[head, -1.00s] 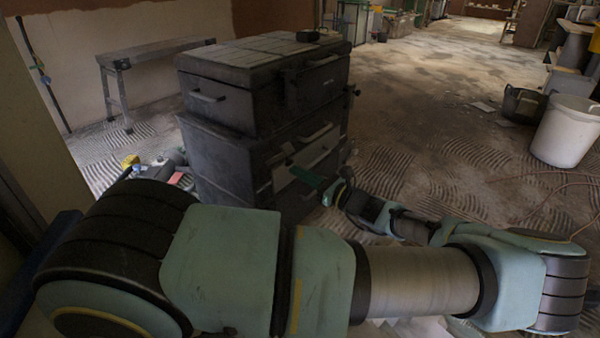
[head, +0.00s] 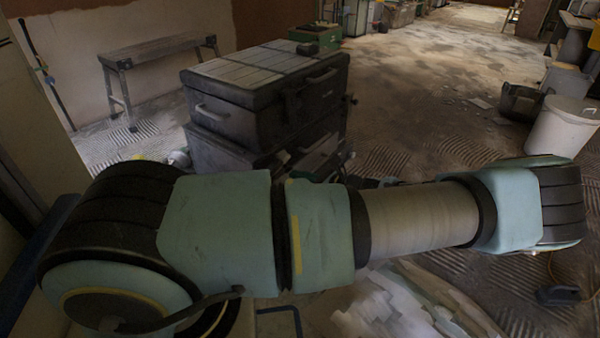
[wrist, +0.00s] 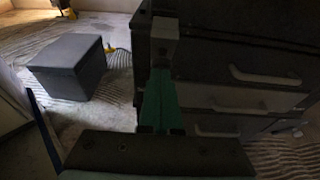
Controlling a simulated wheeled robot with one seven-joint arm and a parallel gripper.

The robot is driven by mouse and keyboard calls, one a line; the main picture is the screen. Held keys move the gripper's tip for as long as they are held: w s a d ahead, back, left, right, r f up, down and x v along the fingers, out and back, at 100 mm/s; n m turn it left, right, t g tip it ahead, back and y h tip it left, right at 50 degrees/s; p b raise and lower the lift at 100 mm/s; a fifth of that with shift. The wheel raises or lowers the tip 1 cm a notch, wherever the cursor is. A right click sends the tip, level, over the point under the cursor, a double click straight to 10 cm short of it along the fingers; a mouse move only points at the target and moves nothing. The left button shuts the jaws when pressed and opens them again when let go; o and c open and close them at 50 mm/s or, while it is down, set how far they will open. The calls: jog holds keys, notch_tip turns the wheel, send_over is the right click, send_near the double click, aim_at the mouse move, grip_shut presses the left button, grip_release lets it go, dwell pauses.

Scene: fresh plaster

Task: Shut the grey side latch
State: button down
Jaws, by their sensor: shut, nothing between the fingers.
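The dark stacked tool chest (head: 235,105) stands beyond my arm in the head view. In the wrist view its dark body (wrist: 225,60) fills the right side. A pale grey piece (wrist: 165,27), which looks like the side latch, shows at the chest's near left edge. My gripper (wrist: 160,75) has green fingers, shut and empty, pointing at the chest just below that grey piece. I cannot tell whether they touch it. In the head view my own arm hides the gripper and the chest's lower part; I cannot make out the latch there.
Pale drawer handles (wrist: 265,77) stick out on the chest's right face. A grey box (wrist: 72,68) stands on the floor to the left. A trestle (head: 160,47) is behind the chest, and a white bucket (head: 560,128) is far right. The floor between is largely open.

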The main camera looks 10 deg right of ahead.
aim_at(287, 160)
jog(key=r+p, duration=0.1)
jog(key=r+g+h+p, duration=0.1)
jog(key=p, duration=0.1)
jog(key=r+p, duration=0.1)
jog(key=p, duration=0.1)
jog(key=shift+w+a+r+g+h, duration=0.15)
jog(key=shift+w+a+g+h, duration=0.15)
jog(key=shift+g, duration=0.1)
jog(key=p, duration=0.2)
jog(key=r+g+h+p, duration=0.1)
jog(key=p, duration=0.1)
jog(key=shift+w+a+r, duration=0.25)
jog(key=shift+w+a, duration=0.15)
jog(key=shift+s+d+f+b, duration=0.1)
jog(key=shift+d+f+b, duration=0.05)
jog(key=shift+f+b, duration=0.35)
jog(key=shift+r, duration=0.1)
jog(key=shift+r+p, duration=0.75)
jog(key=shift+p, duration=0.05)
jog(key=v, duration=1)
jog(key=shift+r, duration=0.35)
jog(key=shift+s, duration=0.15)
